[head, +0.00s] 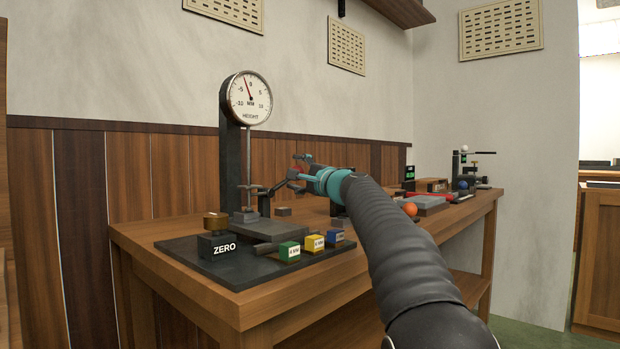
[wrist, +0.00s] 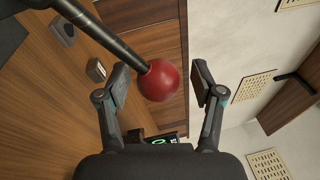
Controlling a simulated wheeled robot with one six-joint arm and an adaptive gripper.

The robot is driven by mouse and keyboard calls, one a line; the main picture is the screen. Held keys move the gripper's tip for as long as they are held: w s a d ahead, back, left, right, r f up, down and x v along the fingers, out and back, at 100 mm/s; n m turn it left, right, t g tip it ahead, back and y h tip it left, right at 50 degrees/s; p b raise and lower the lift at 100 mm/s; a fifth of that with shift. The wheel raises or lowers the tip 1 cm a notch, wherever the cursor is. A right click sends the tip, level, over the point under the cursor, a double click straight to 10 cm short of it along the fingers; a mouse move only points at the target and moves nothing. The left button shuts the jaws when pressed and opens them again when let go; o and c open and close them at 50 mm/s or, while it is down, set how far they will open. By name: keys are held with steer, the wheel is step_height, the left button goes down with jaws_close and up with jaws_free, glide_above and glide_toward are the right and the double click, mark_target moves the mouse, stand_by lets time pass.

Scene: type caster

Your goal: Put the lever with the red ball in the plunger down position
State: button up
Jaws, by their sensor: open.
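The red ball (wrist: 158,80) sits between the two spread fingers of my gripper (wrist: 160,76) in the wrist view, with a gap to the right finger and the left finger close beside it. Its dark lever rod (wrist: 98,32) runs to the upper left. In the head view my gripper (head: 303,172) is at the height gauge's lever, and the ball is mostly hidden by the fingers. The lever rod (head: 276,188) slopes up from the gauge stand to my gripper. The plunger (head: 249,196) hangs below the dial (head: 250,98), above the grey block.
An orange ball (head: 410,209) and other apparatus stand farther right.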

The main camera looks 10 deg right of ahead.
steer(key=v, duration=1.1)
steer(key=shift+s, duration=0.2)
steer(key=shift+d, duration=0.1)
